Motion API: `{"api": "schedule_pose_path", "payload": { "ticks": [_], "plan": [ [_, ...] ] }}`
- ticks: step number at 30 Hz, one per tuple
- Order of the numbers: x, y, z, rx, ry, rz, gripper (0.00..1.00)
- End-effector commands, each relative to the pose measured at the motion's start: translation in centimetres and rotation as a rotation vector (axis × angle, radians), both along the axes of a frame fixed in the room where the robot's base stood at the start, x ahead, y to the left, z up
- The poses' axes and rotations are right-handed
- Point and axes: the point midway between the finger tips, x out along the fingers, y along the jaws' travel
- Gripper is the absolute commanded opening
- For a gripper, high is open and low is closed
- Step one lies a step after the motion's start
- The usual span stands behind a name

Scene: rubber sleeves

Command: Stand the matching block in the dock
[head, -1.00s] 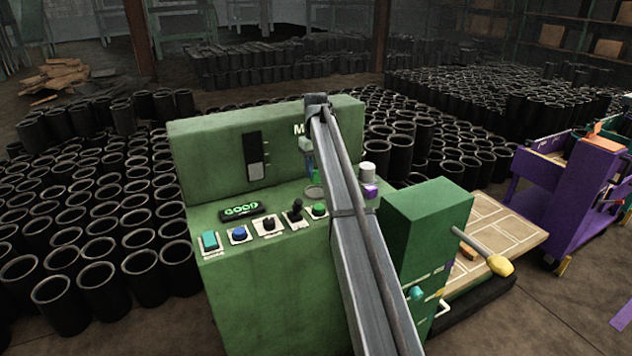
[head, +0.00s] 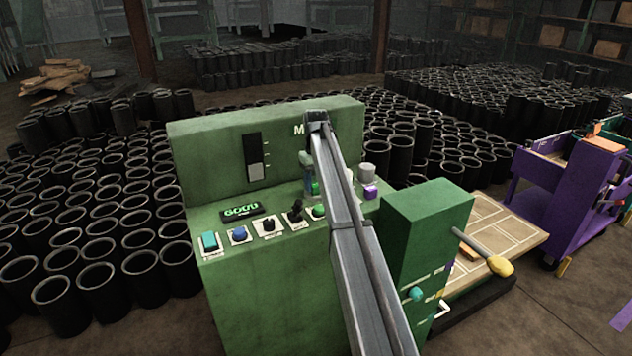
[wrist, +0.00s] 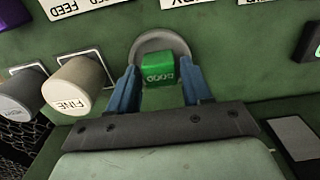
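A small green block (wrist: 159,70) marked GOOD shows upside down in the wrist view, on or just over a round grey disc (wrist: 151,43) that looks like the dock. In the head view the block (head: 315,188) is partly hidden by my arm. My gripper (wrist: 160,80) has its two blue fingers on either side of the block, with narrow gaps showing, so it looks open. The block looks upright; whether it touches the disc is hard to tell. The lit display (head: 241,211) on the green console showed GOOD and now looks smeared.
A pale FINE knob (wrist: 77,86) and a greyer knob (wrist: 20,93) stand left of the gripper. A purple block (head: 370,191) is on the console (head: 260,300) by a pale cylinder (head: 367,172). Several buttons and a joystick (head: 296,211) line its front.

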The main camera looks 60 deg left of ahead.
Motion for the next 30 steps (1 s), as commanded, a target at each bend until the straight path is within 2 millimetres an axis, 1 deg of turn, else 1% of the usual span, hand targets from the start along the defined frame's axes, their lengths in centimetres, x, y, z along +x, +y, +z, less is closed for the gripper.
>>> {"api": "schedule_pose_path", "payload": {
  "ticks": [1,3,4,11,14,17,20,24,30],
  "plan": [
    [0.0,0.0,0.0,0.0,0.0,0.0,0.54],
    [0.0,0.0,0.0,0.0,0.0,0.0,0.61],
    [0.0,0.0,0.0,0.0,0.0,0.0,0.63],
    [0.0,0.0,0.1,0.0,0.0,0.0,0.63],
    [0.0,0.0,0.5,0.001,0.0,0.0,0.63],
    [0.0,0.1,1.6,0.002,-0.001,0.0,0.63],
    [0.0,0.1,3.2,0.001,0.0,0.0,0.63],
    [0.0,0.1,6.0,0.002,-0.001,0.0,0.63],
    [0.0,0.1,9.4,0.002,0.0,0.0,0.63]
  ]
}}
